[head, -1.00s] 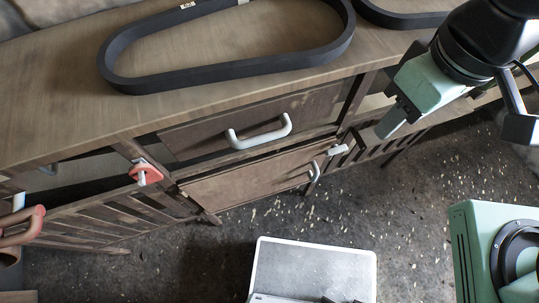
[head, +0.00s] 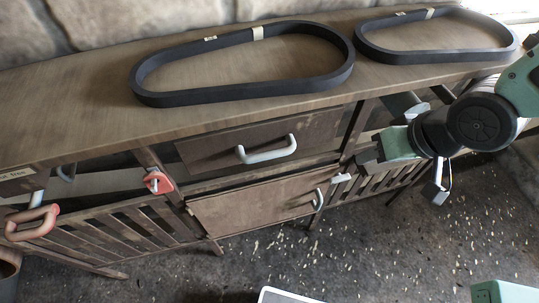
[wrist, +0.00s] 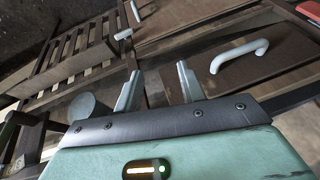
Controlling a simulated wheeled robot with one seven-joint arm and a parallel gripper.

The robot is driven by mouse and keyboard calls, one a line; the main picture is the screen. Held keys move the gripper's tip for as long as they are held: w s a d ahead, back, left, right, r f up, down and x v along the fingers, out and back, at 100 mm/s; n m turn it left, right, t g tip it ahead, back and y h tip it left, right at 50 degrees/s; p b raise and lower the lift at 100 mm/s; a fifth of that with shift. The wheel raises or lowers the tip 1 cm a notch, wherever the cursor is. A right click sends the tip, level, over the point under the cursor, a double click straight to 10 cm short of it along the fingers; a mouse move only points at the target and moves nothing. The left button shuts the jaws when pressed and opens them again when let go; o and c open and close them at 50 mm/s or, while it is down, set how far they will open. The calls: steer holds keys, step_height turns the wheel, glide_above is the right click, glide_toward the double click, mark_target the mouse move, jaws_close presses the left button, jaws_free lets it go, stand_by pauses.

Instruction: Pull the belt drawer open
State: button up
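A brown wooden drawer front (head: 215,150) with a pale grey bar handle (head: 266,150) sits in the middle of the cabinet, under the top. I take it for the belt drawer; no label on it is readable. Its handle also shows in the wrist view (wrist: 239,55), upper right of my fingers. My gripper (head: 366,160) is right of the drawer, apart from the handle. In the wrist view my gripper (wrist: 158,88) has its two fingers spread with nothing between them. The fingertips are small and dark in the head view.
Two black belts (head: 245,93) (head: 436,53) lie on the cabinet top. Below the drawer is a wooden door (head: 255,195) with a grey handle (head: 318,200). A red latch (head: 158,183) and a reddish handle (head: 31,224) are at left.

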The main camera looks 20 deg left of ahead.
steer(key=a+f+m+y, duration=0.2)
steer(key=a+f+y, duration=0.15)
steer(key=f, duration=0.25)
steer(key=m+y, duration=0.8)
steer(key=y, duration=0.1)
glide_toward(274, 157)
steer(key=shift+t+h, duration=0.25)
steer(key=shift+t, duration=0.15)
steer(key=b+x, duration=1)
steer(key=shift+s+a+r, duration=0.1)
steer(key=shift+s+a, duration=0.1)
steer(key=shift+w+a, duration=0.15)
steer(key=shift+a, duration=0.4)
jaws_close()
